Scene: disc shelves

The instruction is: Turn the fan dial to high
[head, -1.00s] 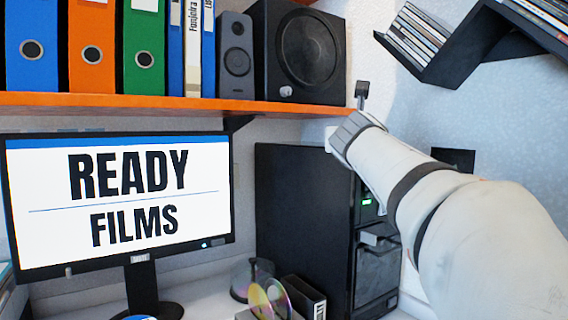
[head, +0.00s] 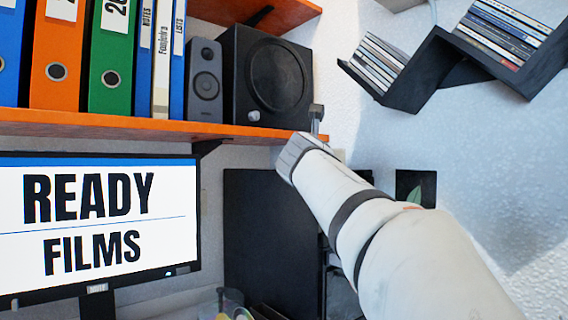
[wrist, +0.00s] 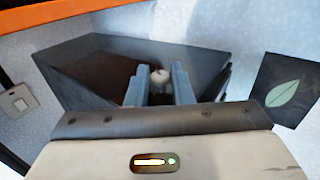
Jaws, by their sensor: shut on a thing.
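A small white round knob (wrist: 160,76) sits between the two grey-blue fingers of my gripper (wrist: 160,88) in the wrist view, and the fingers are shut on it. It stands against a dark box (wrist: 85,62); I cannot tell whether it is the fan dial. A black box with a round front (head: 277,75), perhaps the fan, stands on the orange shelf. A small pale knob (head: 254,116) is at its lower edge, with no fingers visible on it.
The orange shelf (head: 110,124) carries binders and a grey speaker (head: 205,82). Below are a monitor (head: 95,225) and a dark tower (head: 270,245). A black disc shelf (head: 455,65) hangs at upper right. A leaf picture (wrist: 288,90) is on the wall.

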